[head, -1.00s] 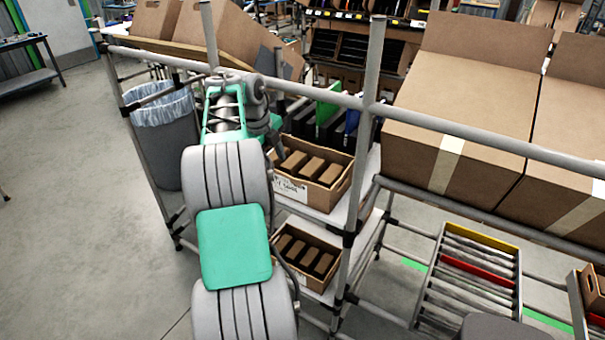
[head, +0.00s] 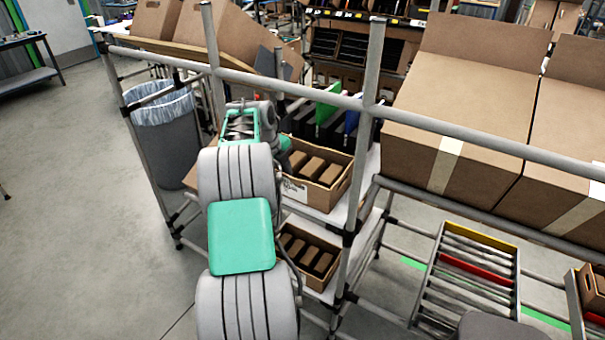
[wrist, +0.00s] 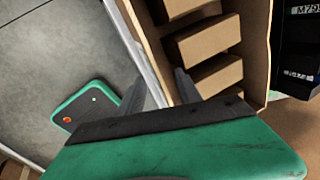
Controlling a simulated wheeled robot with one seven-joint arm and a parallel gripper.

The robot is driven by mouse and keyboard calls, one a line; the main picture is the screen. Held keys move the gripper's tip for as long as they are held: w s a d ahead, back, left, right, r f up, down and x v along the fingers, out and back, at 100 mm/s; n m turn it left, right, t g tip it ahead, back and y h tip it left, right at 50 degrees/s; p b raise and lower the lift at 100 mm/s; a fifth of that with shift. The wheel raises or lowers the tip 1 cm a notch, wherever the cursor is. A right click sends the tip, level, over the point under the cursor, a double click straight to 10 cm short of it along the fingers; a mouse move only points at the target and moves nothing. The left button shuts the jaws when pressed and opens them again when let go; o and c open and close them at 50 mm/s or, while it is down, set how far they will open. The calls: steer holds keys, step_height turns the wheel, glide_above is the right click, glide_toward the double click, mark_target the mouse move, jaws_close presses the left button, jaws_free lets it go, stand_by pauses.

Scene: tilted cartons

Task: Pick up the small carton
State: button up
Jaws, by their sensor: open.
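Several small brown cartons (head: 318,166) lie in a row inside an open cardboard box (head: 327,198) on the upper shelf. They also show in the wrist view (wrist: 208,39), where the box wall (wrist: 151,52) runs along their left side. I cannot tell whether a finger touches the wall. In the head view my arm hides most of the gripper. A second box of small cartons (head: 310,254) stands on the shelf below.
A grey rack rail (head: 440,140) and an upright post (head: 368,110) stand close to the box. Large cartons (head: 455,110) are at the right. A lined bin (head: 170,135) is at the left.

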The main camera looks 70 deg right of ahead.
steer(key=shift+f+b, duration=0.2)
steer(key=shift+b, duration=0.15)
steer(key=shift+c, duration=0.3)
jaws_close()
stand_by(0.4)
stand_by(1.0)
